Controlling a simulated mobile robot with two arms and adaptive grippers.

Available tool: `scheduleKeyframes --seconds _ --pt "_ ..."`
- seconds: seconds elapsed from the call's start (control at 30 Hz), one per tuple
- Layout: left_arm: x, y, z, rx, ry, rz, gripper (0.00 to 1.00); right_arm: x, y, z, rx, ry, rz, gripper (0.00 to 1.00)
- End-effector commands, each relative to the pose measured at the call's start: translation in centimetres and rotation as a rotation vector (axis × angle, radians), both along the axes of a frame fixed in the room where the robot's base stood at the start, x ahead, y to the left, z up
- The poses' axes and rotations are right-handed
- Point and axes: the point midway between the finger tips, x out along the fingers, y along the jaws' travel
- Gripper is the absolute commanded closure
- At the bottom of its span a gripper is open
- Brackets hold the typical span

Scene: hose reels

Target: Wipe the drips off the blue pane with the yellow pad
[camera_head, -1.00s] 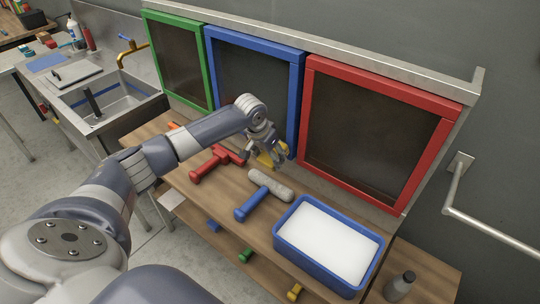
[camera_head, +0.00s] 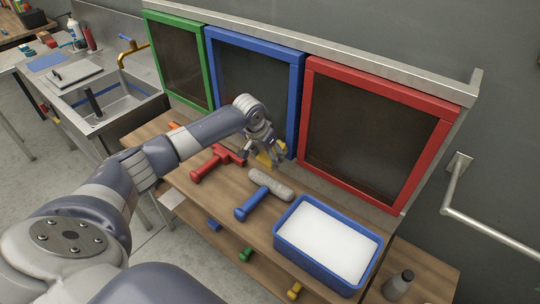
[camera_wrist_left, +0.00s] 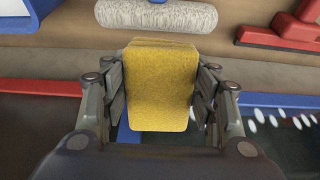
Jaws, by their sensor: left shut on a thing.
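My left gripper (camera_head: 266,152) is shut on the yellow pad (camera_wrist_left: 160,88). In the wrist view the pad sits between both fingers and hides part of the blue frame behind it. In the head view the pad (camera_head: 270,157) is near the lower right corner of the blue-framed pane (camera_head: 255,88). I cannot tell whether it touches. The wrist view shows several white drips (camera_wrist_left: 275,121) on the dark pane, in a row beside the blue frame's edge (camera_wrist_left: 270,99). My right gripper is not in view.
A blue tub of white material (camera_head: 325,242), a grey roller with a blue handle (camera_head: 265,193) and a red squeegee-like tool (camera_head: 215,165) are on the wooden bench. Red (camera_head: 306,110) and green (camera_head: 207,70) framed panes flank the blue one. A grey bottle (camera_head: 398,286) stands lower right.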

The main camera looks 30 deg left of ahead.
Motion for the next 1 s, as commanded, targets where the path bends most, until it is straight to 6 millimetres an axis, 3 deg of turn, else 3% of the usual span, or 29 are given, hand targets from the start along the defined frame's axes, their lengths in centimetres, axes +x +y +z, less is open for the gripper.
scheduleKeyframes --seconds 0.2,1.0 --pt "0.1 2.1 0.2 0.001 -0.003 0.004 0.68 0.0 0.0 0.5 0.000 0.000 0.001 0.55" --pt "0.7 6.3 0.2 0.001 -0.004 0.003 0.68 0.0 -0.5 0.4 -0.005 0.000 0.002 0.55"
